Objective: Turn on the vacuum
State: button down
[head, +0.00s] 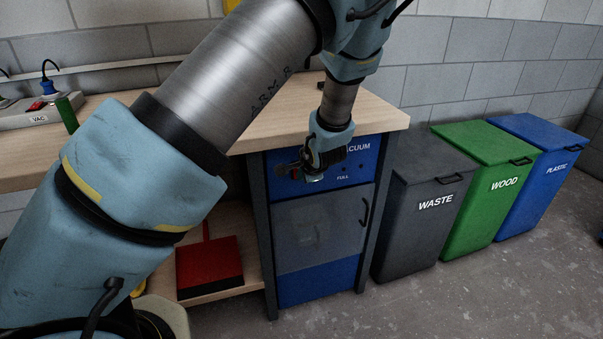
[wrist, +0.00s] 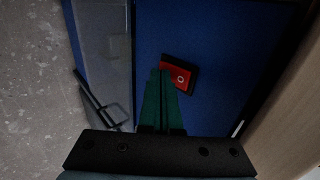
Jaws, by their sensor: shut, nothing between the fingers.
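The vacuum cabinet (head: 318,276) stands under the wooden bench top, with a blue upper panel lettered "VACUUM" and a see-through door below. A red switch in a black frame (wrist: 181,79) sits on the blue panel; a round white mark shows on it. In the head view a bit of red switch (head: 294,177) shows beside my gripper (head: 311,176), which hides much of the panel's left part. In the wrist view my green fingers (wrist: 160,74) are together and empty, their tips overlapping the switch's edge. I cannot tell whether they touch it or which way it is set.
The door handle (head: 365,211) sticks out below the panel. The bench top (head: 378,117) overhangs just above. Waste (head: 425,232), wood (head: 486,205) and plastic (head: 542,180) bins stand to the right. A red dustpan-like thing (head: 209,264) lies on the shelf at left. A power strip (head: 30,116) is on the bench.

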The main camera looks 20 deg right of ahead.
jog(key=shift+f, duration=0.1)
jog(key=shift+w+b, duration=0.1)
jog(key=shift+b, duration=0.7)
jog(key=shift+r, duration=0.25)
jog(key=shift+r, duration=0.65)
jog(key=shift+d, duration=0.1)
